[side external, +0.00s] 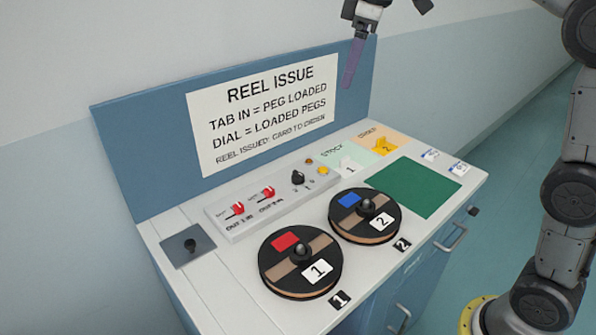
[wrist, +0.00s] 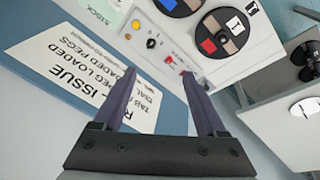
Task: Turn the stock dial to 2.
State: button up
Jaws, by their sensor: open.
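The stock dial is a small black knob (side external: 298,178) on the raised light panel, between the red switches and the lamps. It also shows in the wrist view (wrist: 136,25). Its pointer and markings are too small to read for certain. My gripper (wrist: 160,78) is open and empty. In the side external view, it is high above the console near the top of the sign board, with one purple finger hanging down (side external: 354,62). The dial is well apart from the fingers. The STOCK area holds a white card marked 1 (side external: 349,166).
Reel 1 with a red patch (side external: 300,262) and reel 2 with a blue patch (side external: 365,215) stand in front of the panel. Red switches (side external: 267,193) are left of the dial. The sign board (side external: 265,110) rises behind. The green mat (side external: 414,187) is clear.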

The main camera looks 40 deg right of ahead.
jog(key=w+f+g, duration=0.2)
jog(key=w+f, duration=0.7)
jog(key=w, duration=0.2)
jog(key=g, duration=0.1)
send_over(298, 173)
notch_tip(298, 173, down, 9)
jog(key=shift+n, duration=0.3)
notch_tip(298, 173, down, 14)
jog(key=shift+f, duration=0.1)
grip_shut()
